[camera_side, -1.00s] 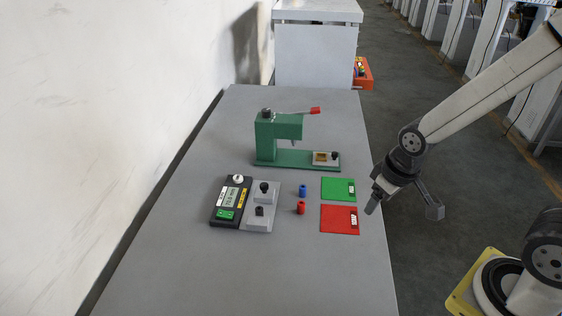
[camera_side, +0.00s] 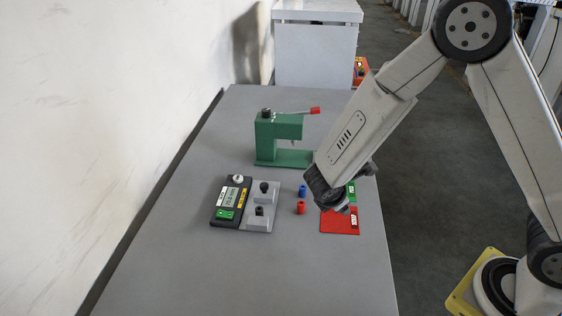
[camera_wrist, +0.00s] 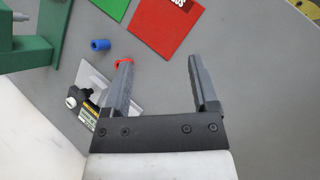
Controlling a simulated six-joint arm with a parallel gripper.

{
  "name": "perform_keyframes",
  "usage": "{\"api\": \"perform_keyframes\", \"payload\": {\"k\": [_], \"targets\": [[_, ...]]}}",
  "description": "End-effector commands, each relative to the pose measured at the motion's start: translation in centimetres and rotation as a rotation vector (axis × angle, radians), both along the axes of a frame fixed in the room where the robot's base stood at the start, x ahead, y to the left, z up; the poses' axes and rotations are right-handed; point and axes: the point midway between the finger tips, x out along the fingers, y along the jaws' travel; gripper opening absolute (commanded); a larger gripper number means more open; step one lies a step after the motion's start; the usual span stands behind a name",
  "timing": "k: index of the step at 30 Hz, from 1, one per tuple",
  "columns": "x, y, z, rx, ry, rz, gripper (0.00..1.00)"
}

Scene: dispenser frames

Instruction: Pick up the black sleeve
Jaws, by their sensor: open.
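Two small black pieces stand on light grey blocks in the side view, one on the rear block (camera_side: 264,187) and one on the front block (camera_side: 259,211). I cannot tell which black piece is the sleeve. A red sleeve (camera_side: 301,208) and a blue sleeve (camera_side: 302,190) stand right of the blocks; the left finger partly covers the red one in the wrist view.
A black control box (camera_side: 230,203) stands left of the blocks. A green press (camera_side: 266,138) with a red-tipped lever stands behind. A red mat (camera_side: 340,226) and a green mat (camera_wrist: 112,8) lie at the right. The front of the table (camera_side: 240,280) is clear.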

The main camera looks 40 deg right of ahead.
Motion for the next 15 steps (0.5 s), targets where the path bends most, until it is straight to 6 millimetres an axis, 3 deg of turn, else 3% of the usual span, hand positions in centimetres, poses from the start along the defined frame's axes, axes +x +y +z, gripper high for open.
{"api": "perform_keyframes", "payload": {"k": [8, 15], "targets": [[5.1, 3.3, -2.8, -0.268, 0.032, 0.418, 0.76], [8.9, 8.2, -5.4, -0.492, 0.006, 0.768, 0.76]]}}
